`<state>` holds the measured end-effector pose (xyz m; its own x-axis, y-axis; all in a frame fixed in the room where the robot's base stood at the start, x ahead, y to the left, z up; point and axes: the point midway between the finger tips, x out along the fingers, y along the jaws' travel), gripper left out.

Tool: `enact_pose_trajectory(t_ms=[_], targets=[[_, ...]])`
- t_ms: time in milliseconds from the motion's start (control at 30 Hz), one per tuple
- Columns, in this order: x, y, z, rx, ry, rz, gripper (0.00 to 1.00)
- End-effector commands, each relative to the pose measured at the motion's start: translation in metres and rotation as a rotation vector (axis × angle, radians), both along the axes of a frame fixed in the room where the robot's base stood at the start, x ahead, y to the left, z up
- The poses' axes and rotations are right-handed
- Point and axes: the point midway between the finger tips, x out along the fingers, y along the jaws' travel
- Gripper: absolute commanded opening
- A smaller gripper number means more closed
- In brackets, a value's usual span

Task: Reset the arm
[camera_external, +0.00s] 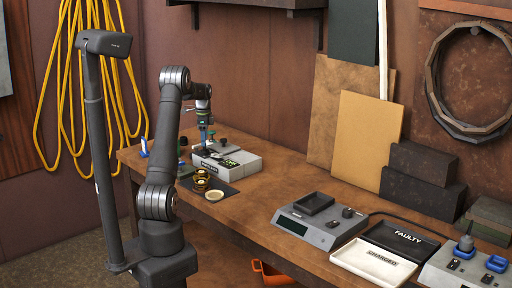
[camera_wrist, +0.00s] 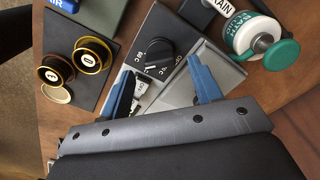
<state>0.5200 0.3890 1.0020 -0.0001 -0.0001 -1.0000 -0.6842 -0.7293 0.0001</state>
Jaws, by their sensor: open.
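My gripper (camera_external: 205,140) hangs over the grey-white box at the back left of the bench. In the wrist view its two blue fingers (camera_wrist: 163,88) are spread apart over a grey panel (camera_wrist: 180,90) with a black knob (camera_wrist: 160,54). A small dark and white piece (camera_wrist: 139,85) shows beside the left finger. I cannot tell whether either finger touches anything, but nothing is seen clamped between them. The box (camera_external: 238,166) shows partly behind the gripper in the external view.
Gold-rimmed round pots (camera_wrist: 92,55) stand on a dark mat left of the box. A white-and-green bottle (camera_wrist: 246,34) is close on the right. A grey instrument (camera_external: 318,231), a CHARGED tray (camera_external: 360,270), a FAULTY tray (camera_external: 420,246) and a charger (camera_external: 450,272) occupy the bench's right.

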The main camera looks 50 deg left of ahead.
Motion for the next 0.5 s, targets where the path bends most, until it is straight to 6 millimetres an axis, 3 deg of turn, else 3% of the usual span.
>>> enact_pose_trajectory(t_ms=[133,500], targets=[[-0.001,-0.001,-0.031,-0.002,0.003,0.000,0.58],[0.000,0.000,-0.027,0.000,0.000,0.301,0.58]])
